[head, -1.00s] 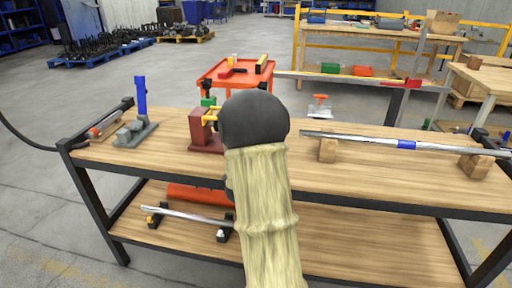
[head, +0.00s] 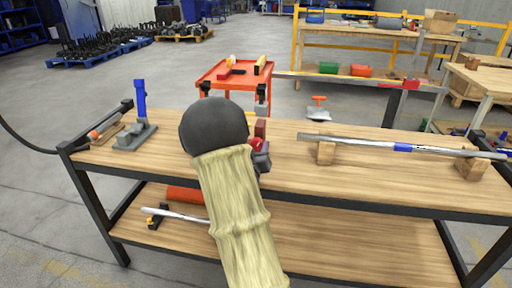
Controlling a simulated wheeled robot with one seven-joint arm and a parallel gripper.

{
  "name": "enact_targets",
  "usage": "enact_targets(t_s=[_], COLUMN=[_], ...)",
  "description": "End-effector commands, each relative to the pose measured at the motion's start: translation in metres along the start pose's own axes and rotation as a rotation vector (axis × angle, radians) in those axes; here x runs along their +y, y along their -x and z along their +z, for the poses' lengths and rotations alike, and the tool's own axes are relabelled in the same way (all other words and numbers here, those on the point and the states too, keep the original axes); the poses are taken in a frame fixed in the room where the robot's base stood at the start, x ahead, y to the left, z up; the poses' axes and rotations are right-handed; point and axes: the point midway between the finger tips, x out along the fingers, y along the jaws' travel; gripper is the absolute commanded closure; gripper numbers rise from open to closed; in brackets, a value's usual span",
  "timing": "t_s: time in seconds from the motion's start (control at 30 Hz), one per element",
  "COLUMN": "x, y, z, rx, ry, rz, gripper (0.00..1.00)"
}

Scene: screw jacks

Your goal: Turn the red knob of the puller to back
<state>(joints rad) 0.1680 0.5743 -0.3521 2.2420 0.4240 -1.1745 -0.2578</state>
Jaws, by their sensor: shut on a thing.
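The puller stands on the near workbench, mostly hidden behind my dark, rounded arm joint. A dark red upright part of it (head: 261,128) shows just right of that joint. The red knob (head: 256,144) shows below this part, at the joint's right edge. My gripper (head: 262,160) is a small grey shape right at the knob, largely hidden by my arm. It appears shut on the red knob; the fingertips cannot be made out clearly.
A grey jack with a blue lever (head: 140,100) stands on the bench's left. A long metal bar (head: 360,142) rests on wooden blocks at right. An orange trolley (head: 236,80) stands behind. The bench top (head: 330,178) is clear in front of the bar.

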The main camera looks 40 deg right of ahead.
Motion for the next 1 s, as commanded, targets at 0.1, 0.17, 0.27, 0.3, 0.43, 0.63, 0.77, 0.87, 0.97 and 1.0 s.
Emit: enact_targets(t_s=[0.1,0.17,0.27,0.3,0.43,0.63,0.77,0.87,0.97,1.0], x=[-0.0004,0.0003,0.0008,0.001,0.0018,0.003,0.0039,0.0044,0.0047,0.005], y=[0.0013,0.0012,0.0013,0.0013,0.0014,0.0015,0.0014,0.0015,0.0015,0.0015], z=[0.0011,0.0011,0.0011,0.001,0.0007,0.0001,-0.0003,-0.0007,-0.0012,-0.0013], rx=[-0.009,-0.009,-0.009,-0.01,-0.01,-0.009,-0.01,-0.01,-0.009,-0.01], ry=[0.116,0.173,0.268,0.307,0.431,0.621,0.746,0.841,0.936,0.974], rz=[-0.004,-0.004,-0.004,-0.005,-0.005,-0.005,-0.005,-0.005,-0.006,-0.006], gripper=[0.82,0.82,0.82,0.82,0.82,0.82,0.82,0.82,0.82,0.82])
